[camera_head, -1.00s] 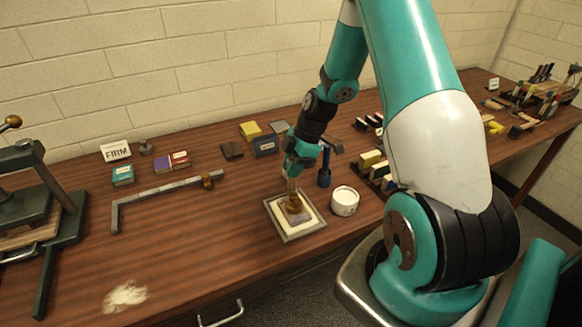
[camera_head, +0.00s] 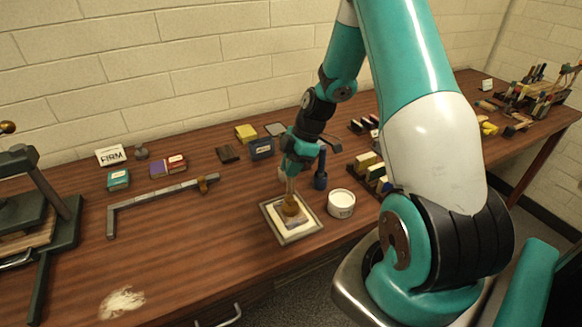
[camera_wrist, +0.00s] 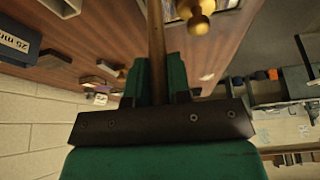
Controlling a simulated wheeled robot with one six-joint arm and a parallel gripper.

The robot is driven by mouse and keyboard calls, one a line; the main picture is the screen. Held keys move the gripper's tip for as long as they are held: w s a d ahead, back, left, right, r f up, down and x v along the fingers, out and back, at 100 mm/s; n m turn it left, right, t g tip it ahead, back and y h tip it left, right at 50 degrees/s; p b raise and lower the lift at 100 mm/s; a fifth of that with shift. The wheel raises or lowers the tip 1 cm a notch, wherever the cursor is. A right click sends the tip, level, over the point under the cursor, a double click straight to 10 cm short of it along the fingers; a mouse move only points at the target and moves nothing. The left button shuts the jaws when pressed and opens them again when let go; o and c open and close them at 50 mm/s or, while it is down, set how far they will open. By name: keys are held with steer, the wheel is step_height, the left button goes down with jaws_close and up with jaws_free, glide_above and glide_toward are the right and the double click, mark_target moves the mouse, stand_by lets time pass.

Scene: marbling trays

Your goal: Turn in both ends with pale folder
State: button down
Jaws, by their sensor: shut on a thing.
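My gripper (camera_head: 291,180) is over the shallow grey-framed tray (camera_head: 305,234) near the table's front edge. It is shut on a thin pale tan stick, which looks like the pale folder (camera_wrist: 156,45) and points away from the fingers in the wrist view. In the tray lies a cream sheet (camera_head: 277,222) with a darker grey piece (camera_head: 292,222) on it. A brass knob-shaped weight (camera_head: 291,207) stands on this piece; it also shows beside the stick in the wrist view (camera_wrist: 197,17). I cannot tell whether the folder's tip touches the sheet, and the ends are too small to judge.
A white pot (camera_head: 341,207) stands just right of the tray, with a dark blue upright tool (camera_head: 321,170) behind it. An L-shaped metal bar (camera_head: 150,195) lies to the left. Small boxes and a FIRM card (camera_head: 111,155) line the back. The front left holds a pale smear (camera_head: 122,302).

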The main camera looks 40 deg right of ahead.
steer(key=shift+r+p, duration=1.9)
steer(key=shift+r, duration=1.15)
steer(key=shift+f, duration=0.1)
